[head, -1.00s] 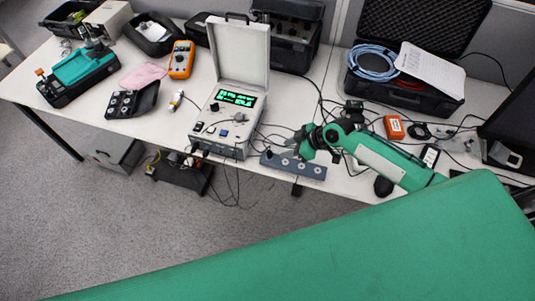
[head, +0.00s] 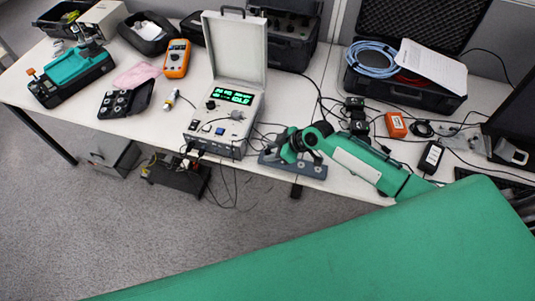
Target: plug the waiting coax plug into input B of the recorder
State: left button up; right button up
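The recorder (head: 195,143) is a pale box with its lid (head: 238,45) raised, a lit green display (head: 230,96) and a front panel with knobs and sockets. A small grey shape with a thin curved line (head: 237,115) shows on the panel; I cannot tell whether it is a plug. Which socket is input B is too small to read. My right gripper (head: 296,156) is over the blue-grey bar with round holes (head: 318,171), right of the recorder and apart from it. Its fingers are too small and dark to read. The waiting coax plug cannot be made out. My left gripper is not in view.
An orange multimeter (head: 177,58), a black tray of round parts (head: 126,100) and a teal device (head: 72,76) stand left. A black case with blue cable (head: 447,103), an orange box (head: 396,124) and black adapters lie right. Cables hang over the front edge.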

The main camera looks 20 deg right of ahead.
jog(key=shift+c, duration=0.3)
grip_shut()
jog(key=shift+r, duration=0.25)
jog(key=shift+r+p, duration=1.65)
jog(key=shift+r, duration=0.1)
